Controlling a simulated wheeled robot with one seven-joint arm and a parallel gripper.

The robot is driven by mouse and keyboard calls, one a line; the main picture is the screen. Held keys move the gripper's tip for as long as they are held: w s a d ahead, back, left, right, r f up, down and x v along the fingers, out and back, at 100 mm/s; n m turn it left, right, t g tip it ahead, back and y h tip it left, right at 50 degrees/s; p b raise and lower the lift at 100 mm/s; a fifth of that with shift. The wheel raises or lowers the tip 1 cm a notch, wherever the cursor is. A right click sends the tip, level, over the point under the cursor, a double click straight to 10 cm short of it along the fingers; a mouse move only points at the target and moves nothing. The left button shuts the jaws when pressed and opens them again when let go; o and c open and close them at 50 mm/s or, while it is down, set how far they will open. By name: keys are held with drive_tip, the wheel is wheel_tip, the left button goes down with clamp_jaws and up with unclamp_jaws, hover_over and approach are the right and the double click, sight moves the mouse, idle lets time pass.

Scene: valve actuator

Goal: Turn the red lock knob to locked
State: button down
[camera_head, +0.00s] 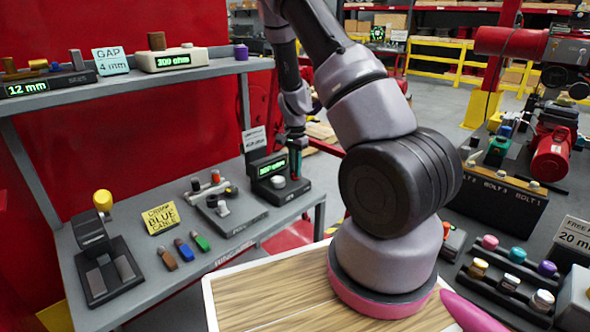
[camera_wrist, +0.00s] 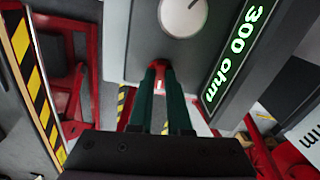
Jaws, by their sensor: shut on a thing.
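The red lock knob (camera_wrist: 161,66) shows in the wrist view at the edge of a grey device, between the tips of my two dark green fingers. My gripper (camera_wrist: 159,76) is shut on it. The device (camera_wrist: 135,40) has a round white dial (camera_wrist: 181,14) and a green display (camera_wrist: 234,52) reading 300 ohm. In the head view my gripper (camera_head: 295,163) reaches down at the right side of the device (camera_head: 286,193), on the grey bench. There the red knob is hidden by my gripper. Most of the knob is covered, so I cannot tell its turned position.
A grey plate with several fittings (camera_head: 232,215) lies left of the device. A yellow card (camera_head: 160,219) and several coloured pieces (camera_head: 185,249) lie farther left. A shelf (camera_head: 140,79) runs above the bench. A small sign (camera_head: 255,138) stands behind the device.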

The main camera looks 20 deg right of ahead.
drive_tip(key=shift+m, duration=0.3)
idle(0.4)
drive_tip(key=c, duration=0.9)
unclamp_jaws()
drive_tip(key=shift+o, duration=0.2)
wheel_tip(320, 180, up, 11)
drive_tip(key=shift+f, duration=0.1)
